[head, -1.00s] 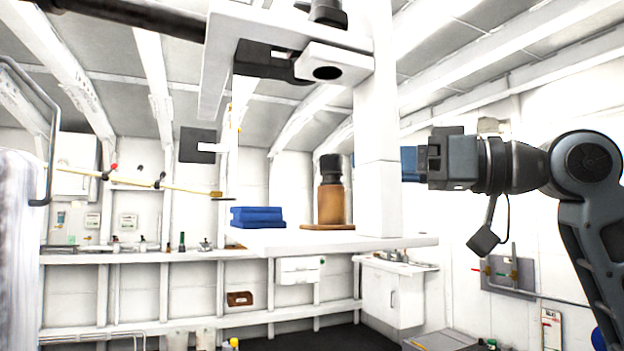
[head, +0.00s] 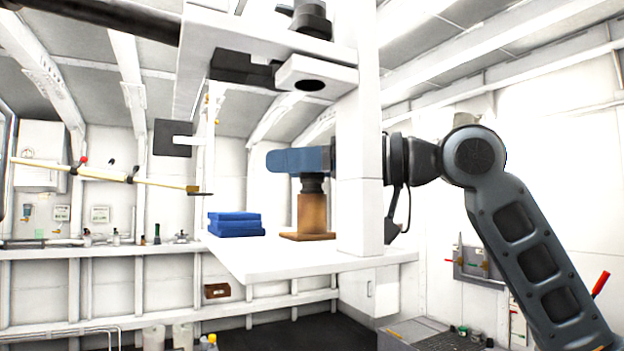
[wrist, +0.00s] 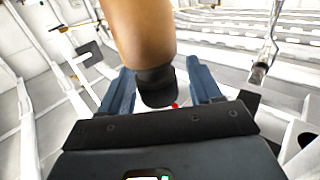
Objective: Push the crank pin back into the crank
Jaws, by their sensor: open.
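I cannot tell for sure which parts are the crank and the crank pin. A brown upright cylinder (head: 312,212) with a dark neck (head: 313,185) stands on a flat brown base on a white table (head: 275,262). My gripper (head: 285,160) is level at the top of this piece, and its blue finger hides the dark cap. In the wrist view, the open blue fingers of my gripper (wrist: 160,84) lie on either side of the dark end (wrist: 156,95) of the brown cylinder (wrist: 140,35), with gaps visible on both sides.
A white column (head: 358,170) stands right in front of my wrist. An overhanging white bracket with a hole (head: 312,80) is above my gripper. Blue stacked blocks (head: 236,225) lie left on the table. A yellow rod (head: 105,177) extends at far left.

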